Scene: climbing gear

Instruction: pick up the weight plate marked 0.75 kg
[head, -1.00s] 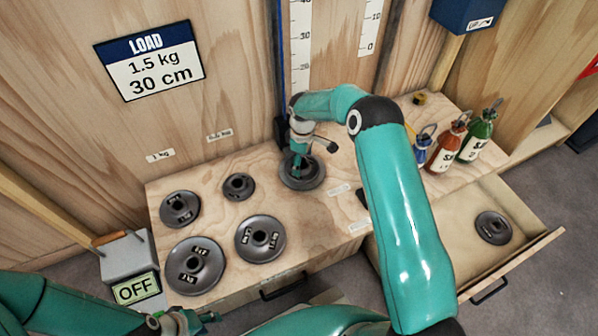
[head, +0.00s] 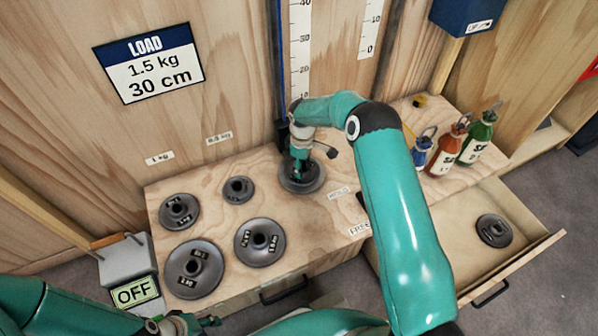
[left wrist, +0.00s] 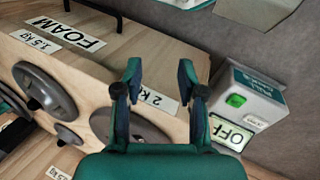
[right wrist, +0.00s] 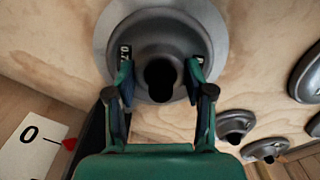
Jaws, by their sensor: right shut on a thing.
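The weight plate (head: 314,184) under my right gripper is dark grey and round, at the back of the wooden bench top near the upright scale. In the right wrist view its flat rim (right wrist: 210,30) carries a label partly covered by a finger; it seems to start with 0.7. My right gripper (head: 299,174) points down with its fingers (right wrist: 159,72) closed on the plate's raised hub, one on each side. Whether the plate is clear of the wood cannot be told. My left gripper (head: 212,321) is low at the front left; the left wrist view shows its fingers (left wrist: 160,70) apart and empty.
Several other dark plates lie on the bench, including a small one (head: 239,190) and a large one (head: 193,282). An open drawer (head: 540,243) at right holds another plate (head: 494,230). Bottles (head: 450,152) stand back right. A grey OFF box (head: 122,260) is front left.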

